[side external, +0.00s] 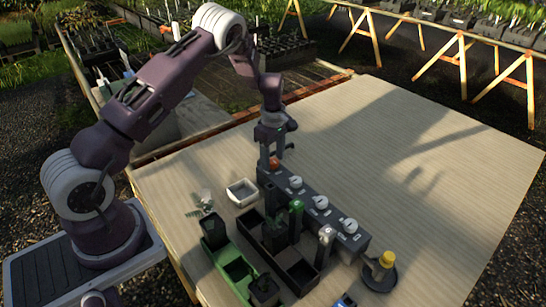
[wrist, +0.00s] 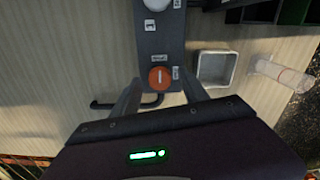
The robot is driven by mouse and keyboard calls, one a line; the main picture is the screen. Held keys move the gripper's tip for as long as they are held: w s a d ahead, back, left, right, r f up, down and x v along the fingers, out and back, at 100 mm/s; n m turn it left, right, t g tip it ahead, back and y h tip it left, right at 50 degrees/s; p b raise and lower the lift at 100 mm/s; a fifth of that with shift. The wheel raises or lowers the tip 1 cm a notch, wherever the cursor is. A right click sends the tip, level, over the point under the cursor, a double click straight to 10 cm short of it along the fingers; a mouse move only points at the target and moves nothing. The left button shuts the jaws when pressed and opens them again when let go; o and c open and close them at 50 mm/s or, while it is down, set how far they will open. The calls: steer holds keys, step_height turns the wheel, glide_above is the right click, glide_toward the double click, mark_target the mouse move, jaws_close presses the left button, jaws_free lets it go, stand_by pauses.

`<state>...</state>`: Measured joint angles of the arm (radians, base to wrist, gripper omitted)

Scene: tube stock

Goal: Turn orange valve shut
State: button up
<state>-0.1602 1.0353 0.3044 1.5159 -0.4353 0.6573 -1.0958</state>
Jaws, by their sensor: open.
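The orange valve (side external: 273,162) is a round knob at the far end of a dark grey panel block (side external: 315,208) that also carries several white knobs. In the wrist view the orange valve (wrist: 159,77) shows a white line running up and down the picture, with small labels above it and to its right. My gripper (side external: 273,158) points down at the valve's end of the block. In the wrist view my gripper (wrist: 161,84) is open, one finger on each side of the valve. Whether the fingers touch it I cannot tell.
A small white tray (side external: 242,192) and a clear tube (side external: 205,200) are beside the block. A green rack (side external: 238,268) and a black rack (side external: 300,270) stand in front. A yellow-topped item (side external: 387,260) is at the near end. The table (side external: 430,160) is clear to the right.

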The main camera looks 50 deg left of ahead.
jaws_close()
steer(key=shift+m, duration=0.3)
steer(key=m, duration=0.8)
steer(key=shift+m, duration=0.3)
steer(key=m, duration=0.8)
steer(key=shift+m, duration=0.5)
